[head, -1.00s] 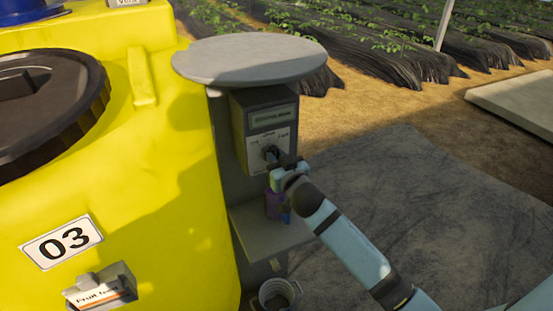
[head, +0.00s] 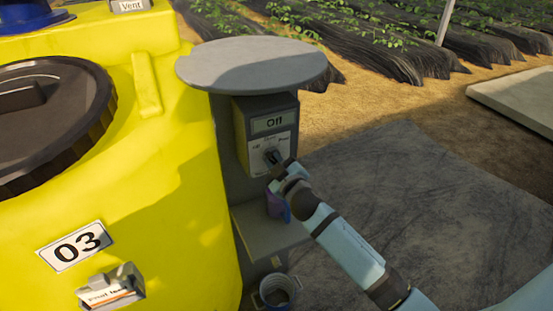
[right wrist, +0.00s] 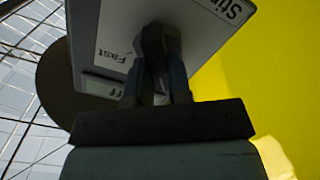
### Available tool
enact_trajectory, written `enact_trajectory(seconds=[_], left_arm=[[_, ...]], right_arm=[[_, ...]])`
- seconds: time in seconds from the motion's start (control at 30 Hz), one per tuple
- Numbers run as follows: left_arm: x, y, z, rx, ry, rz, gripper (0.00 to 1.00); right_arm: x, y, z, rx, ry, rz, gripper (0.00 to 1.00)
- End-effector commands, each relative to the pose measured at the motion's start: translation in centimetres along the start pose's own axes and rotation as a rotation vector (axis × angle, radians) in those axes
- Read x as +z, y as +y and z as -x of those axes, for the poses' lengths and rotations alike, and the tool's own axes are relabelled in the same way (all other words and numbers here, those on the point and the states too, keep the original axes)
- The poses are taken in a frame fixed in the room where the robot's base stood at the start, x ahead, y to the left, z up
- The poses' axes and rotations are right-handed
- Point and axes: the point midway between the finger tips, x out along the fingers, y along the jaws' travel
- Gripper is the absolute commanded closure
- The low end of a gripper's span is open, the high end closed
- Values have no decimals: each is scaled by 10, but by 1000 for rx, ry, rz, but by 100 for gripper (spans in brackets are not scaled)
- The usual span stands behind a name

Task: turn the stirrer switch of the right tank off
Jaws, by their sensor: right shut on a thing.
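The stirrer switch box (head: 256,134) is a grey box on a post beside the yellow tank (head: 185,190) marked 03. Its small display (head: 274,122) reads "Off". The dark knob (head: 271,156) sits on the white dial plate below the display. My right gripper (head: 276,162) is at the box front, shut on the knob. The right wrist view shows the fingers (right wrist: 163,75) closed around the dark knob, with "Fast" and part of "Stir" printed on the plate. The knob's exact pointing direction is mostly hidden by the fingers. My left gripper is not in view.
A round grey cover (head: 252,62) overhangs the box. A shelf (head: 268,236) below holds a purple cup (head: 276,206), and a grey bucket (head: 276,289) stands lower down. A label holder (head: 112,290) sticks out from the tank. The ground to the right is open.

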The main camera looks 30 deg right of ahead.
Motion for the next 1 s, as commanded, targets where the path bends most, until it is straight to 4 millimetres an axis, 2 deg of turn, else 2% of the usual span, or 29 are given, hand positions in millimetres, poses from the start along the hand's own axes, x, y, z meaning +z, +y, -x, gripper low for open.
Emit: enact_trajectory(seconds=[0.33,0.87,0.9,1.0], left_arm=[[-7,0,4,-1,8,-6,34],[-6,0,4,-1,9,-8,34],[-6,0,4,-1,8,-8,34],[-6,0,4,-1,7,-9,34]], right_arm=[[0,-1,0,-1,-1,141,100],[1,-2,0,-1,-1,167,100],[1,-2,0,-1,-1,167,75],[1,-2,0,-1,-1,166,56]])
